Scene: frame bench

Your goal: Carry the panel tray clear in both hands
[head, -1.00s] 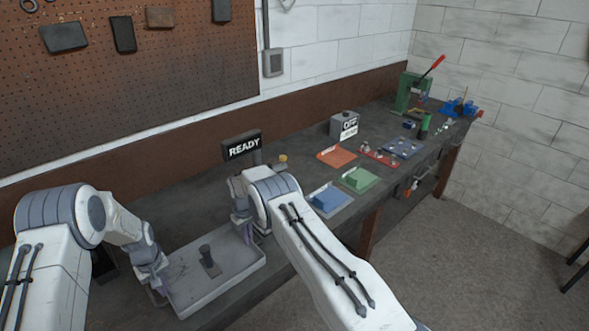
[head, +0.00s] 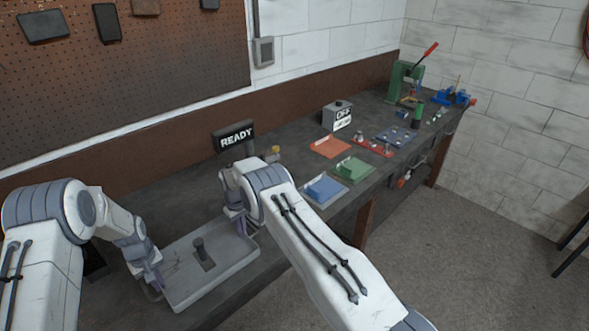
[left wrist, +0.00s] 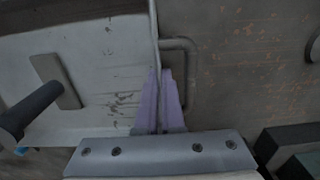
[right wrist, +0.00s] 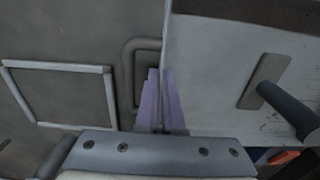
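The panel tray (head: 222,278) is a shallow light grey tray at the near end of the bench in the head view. A dark upright post on a flat base (head: 203,256) stands in it. My left gripper (left wrist: 159,75) is shut on the tray's wall at the left end, beside a loop handle (left wrist: 188,75). My right gripper (right wrist: 160,75) is shut on the opposite wall, beside another loop handle (right wrist: 130,75). In the head view my right arm hides part of the tray's right end. I cannot tell whether the tray is lifted off the bench.
A READY sign (head: 234,135) stands behind the tray. Blue (head: 324,190), green (head: 350,170) and orange (head: 330,147) trays lie to the right, with a grey OFF box (head: 337,115) behind. A green press (head: 402,82) and blue vise (head: 453,97) stand at the far end.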

